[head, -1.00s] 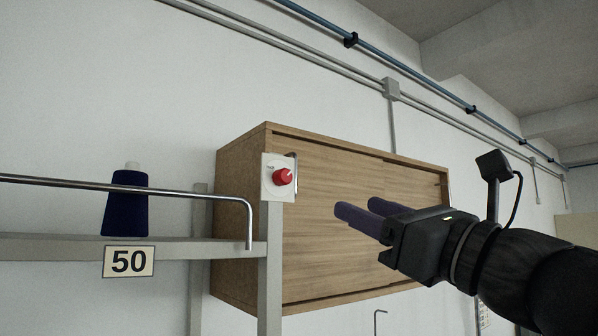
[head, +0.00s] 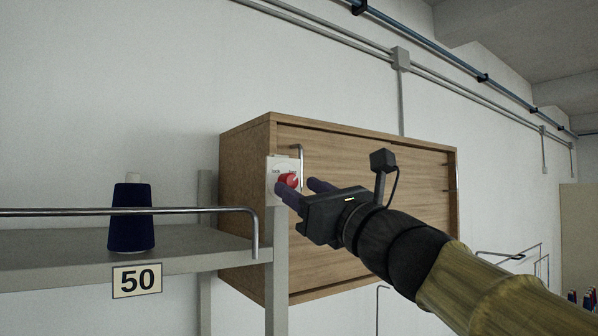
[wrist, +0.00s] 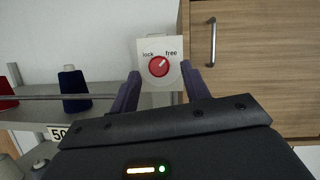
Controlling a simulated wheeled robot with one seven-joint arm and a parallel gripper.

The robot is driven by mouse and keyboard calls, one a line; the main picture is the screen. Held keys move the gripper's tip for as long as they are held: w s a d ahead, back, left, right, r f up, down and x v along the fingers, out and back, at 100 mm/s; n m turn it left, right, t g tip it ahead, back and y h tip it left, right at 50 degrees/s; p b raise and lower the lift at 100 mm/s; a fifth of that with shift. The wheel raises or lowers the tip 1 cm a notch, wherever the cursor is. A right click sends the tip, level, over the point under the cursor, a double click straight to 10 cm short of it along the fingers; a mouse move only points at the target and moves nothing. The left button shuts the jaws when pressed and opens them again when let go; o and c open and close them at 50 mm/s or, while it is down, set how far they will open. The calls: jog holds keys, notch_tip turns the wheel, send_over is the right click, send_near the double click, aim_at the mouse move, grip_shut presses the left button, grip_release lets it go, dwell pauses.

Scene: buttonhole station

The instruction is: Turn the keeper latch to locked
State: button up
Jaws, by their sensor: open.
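The keeper latch is a round red knob (wrist: 159,66) on a white plate (wrist: 147,45) marked "lock" at left and "free" at right. A pale line on the knob points up and right, toward "free". In the head view the knob (head: 289,180) sits on its plate at the top of a grey shelf post, partly behind my fingers. My gripper (head: 305,190) is open, with its dark purple fingertips close to the knob. In the wrist view the fingers (wrist: 162,80) stand to the left and right of the knob, with gaps showing. I cannot tell whether either touches it.
A wooden cabinet (head: 370,220) with a metal handle (wrist: 212,42) is right of the latch. A grey shelf (head: 190,248) with a metal rail (head: 190,210) is at left, holding a dark blue thread cone (head: 131,222) above a "50" label (head: 137,281).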

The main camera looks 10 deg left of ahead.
jog(key=shift+x, duration=0.8)
jog(key=shift+s, duration=0.25)
jog(key=shift+w, duration=0.15)
jog(key=c, duration=1)
